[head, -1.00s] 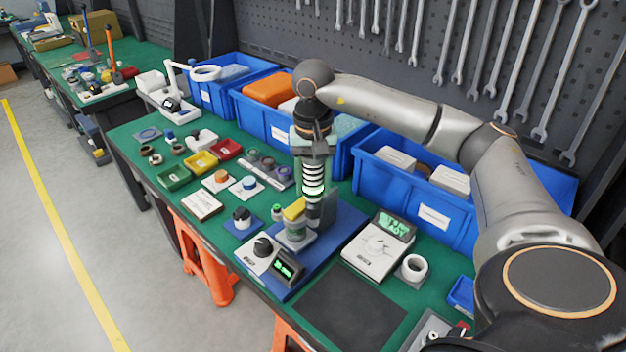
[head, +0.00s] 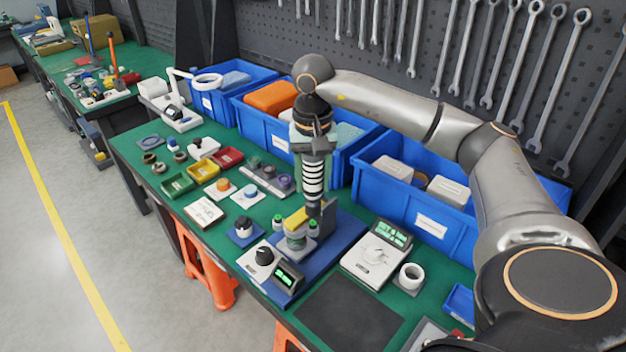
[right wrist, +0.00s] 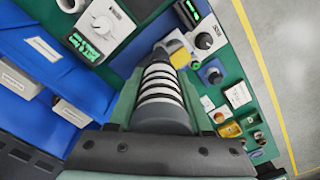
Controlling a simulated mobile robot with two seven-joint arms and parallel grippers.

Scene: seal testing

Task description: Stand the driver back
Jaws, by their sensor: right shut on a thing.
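The driver (head: 313,178) is a black tool with white rings. It hangs roughly upright below my right gripper (head: 314,146), which is shut on its upper part. In the right wrist view the driver (right wrist: 160,88) runs away from my gripper's jaws toward the blue-based fixture. Its lower end is over the back part of the fixture (head: 335,243), close to a grey upright block (head: 328,218) and a yellow part (head: 296,217). I cannot tell whether the tip touches anything. My left gripper is not in view.
A white device with a lit green display (head: 376,254) and a white ring (head: 411,276) stand right of the fixture. Blue bins (head: 425,222) line the back. Small coloured trays (head: 203,172) lie left. A dark mat (head: 350,318) in front is clear.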

